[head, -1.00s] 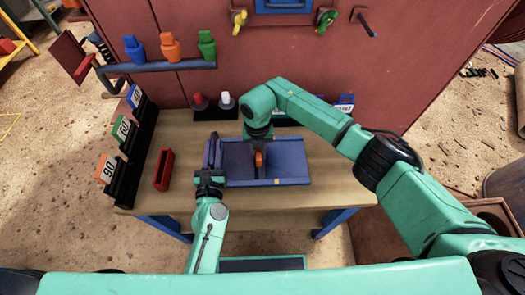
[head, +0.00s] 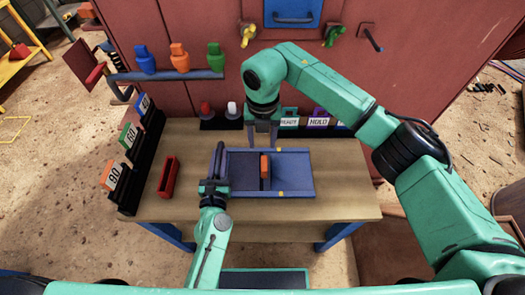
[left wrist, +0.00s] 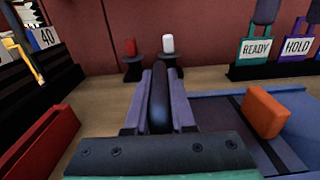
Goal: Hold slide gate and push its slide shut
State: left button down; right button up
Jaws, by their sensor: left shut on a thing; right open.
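The slide gate (head: 296,178) is a blue flat frame lying on the wooden table. An upright orange handle (head: 265,168) stands on its slide near the middle, and it also shows in the left wrist view (left wrist: 266,112). My left gripper (head: 213,184) is shut on the dark bar (left wrist: 160,105) at the gate's left end, with one finger on each side of it. My right gripper (head: 263,142) is open and empty, fingers pointing down, over the gate's back edge behind the orange handle. It appears clear of the handle.
A red open box (head: 168,177) lies left of the gate. A black rack of number cards (head: 128,165) stands at the table's left edge. Red and white knobs (head: 231,109) and the READY and HOLD cards (head: 318,122) stand behind. The table's right front is clear.

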pick_arm(q)
jog(key=shift+a, duration=0.1)
jog(key=c, duration=0.7)
grip_release()
